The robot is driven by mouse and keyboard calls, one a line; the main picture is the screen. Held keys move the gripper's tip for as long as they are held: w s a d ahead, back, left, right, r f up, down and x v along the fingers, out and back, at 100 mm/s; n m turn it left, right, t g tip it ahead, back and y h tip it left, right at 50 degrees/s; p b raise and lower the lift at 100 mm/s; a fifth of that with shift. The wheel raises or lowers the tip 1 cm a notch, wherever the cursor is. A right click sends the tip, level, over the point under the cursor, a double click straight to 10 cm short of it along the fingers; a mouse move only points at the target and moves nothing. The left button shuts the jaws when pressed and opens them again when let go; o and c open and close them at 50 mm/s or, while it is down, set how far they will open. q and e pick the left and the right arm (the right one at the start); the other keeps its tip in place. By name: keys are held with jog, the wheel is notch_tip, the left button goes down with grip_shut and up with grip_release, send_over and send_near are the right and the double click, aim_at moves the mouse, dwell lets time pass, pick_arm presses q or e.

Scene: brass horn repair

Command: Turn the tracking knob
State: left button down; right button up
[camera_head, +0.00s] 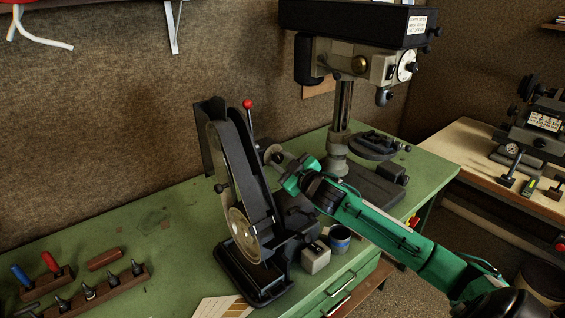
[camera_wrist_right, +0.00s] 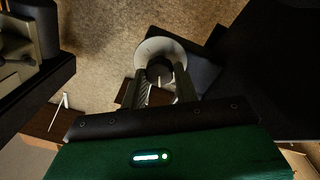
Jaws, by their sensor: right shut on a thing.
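The belt grinder (camera_head: 248,195) stands upright on the green bench. My right gripper (camera_head: 283,162) reaches in from the right to the upper right side of the grinder. In the right wrist view its two fingers (camera_wrist_right: 159,84) are closed on a small dark round knob (camera_wrist_right: 160,70), which I take to be the tracking knob. A pale round disc (camera_wrist_right: 150,50) sits right behind the knob. In the head view the fingers mostly hide the knob, and only a greyish round part (camera_head: 271,151) shows at their tips. My left gripper is not in view.
A red-tipped lever (camera_head: 248,104) rises from the grinder near my right gripper. The drill press (camera_head: 340,110) stands just behind my right arm. Tool racks (camera_head: 95,292) lie at the front left.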

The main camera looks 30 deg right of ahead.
jog(key=shift+n, duration=0.8)
jog(key=o, duration=1)
jog(key=shift+c, duration=0.2)
jog(key=shift+s+f+b, duration=0.1)
jog(key=shift+s+b, duration=0.2)
jog(key=shift+s, duration=0.05)
jog(key=s+b, duration=0.4)
jog(key=s, duration=0.9)
jog(key=shift+d+b, duration=0.3)
